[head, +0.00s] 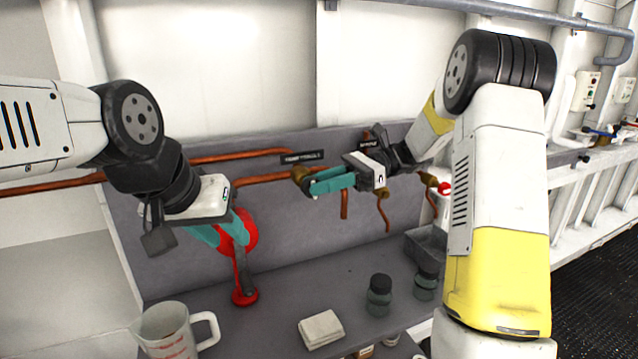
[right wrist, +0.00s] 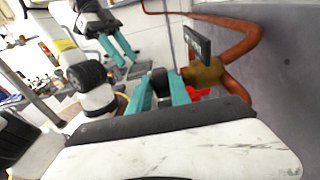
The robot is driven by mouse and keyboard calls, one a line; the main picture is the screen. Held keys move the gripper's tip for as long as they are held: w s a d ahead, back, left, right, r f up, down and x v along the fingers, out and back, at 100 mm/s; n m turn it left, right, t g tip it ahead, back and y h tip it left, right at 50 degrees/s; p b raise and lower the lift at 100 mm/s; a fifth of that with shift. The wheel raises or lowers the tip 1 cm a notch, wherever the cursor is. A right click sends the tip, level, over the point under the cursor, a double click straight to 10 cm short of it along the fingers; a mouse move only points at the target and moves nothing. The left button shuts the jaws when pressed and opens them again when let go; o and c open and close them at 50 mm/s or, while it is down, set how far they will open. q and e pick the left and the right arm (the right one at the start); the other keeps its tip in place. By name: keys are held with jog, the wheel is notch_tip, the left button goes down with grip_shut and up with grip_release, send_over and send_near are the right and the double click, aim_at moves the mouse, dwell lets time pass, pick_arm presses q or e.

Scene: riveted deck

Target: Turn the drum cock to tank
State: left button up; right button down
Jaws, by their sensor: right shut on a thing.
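A brass cock (head: 300,174) sits on the copper pipe along the grey back panel, under a black label whose text I cannot read clearly. It also shows in the right wrist view (right wrist: 205,75). My right gripper (head: 328,181) is beside this cock, with its teal fingers reaching left to it. In the right wrist view its fingers (right wrist: 160,92) close around a dark handle (right wrist: 160,76) in front of the brass body. The fingers hide most of the handle. My left gripper (head: 224,232) is in front of a red round part, its fingers apart.
A measuring jug (head: 172,335), a folded cloth (head: 321,329) and dark jars (head: 379,295) are on the bench. Another brass fitting (head: 429,179) with a red end is further right.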

dwell(0.4)
jog(key=c, duration=1.2)
grip_release()
jog(key=f+v, duration=0.1)
jog(key=v, duration=0.6)
jog(key=shift+w+d+r, duration=0.2)
jog(key=shift+d+r, duration=0.2)
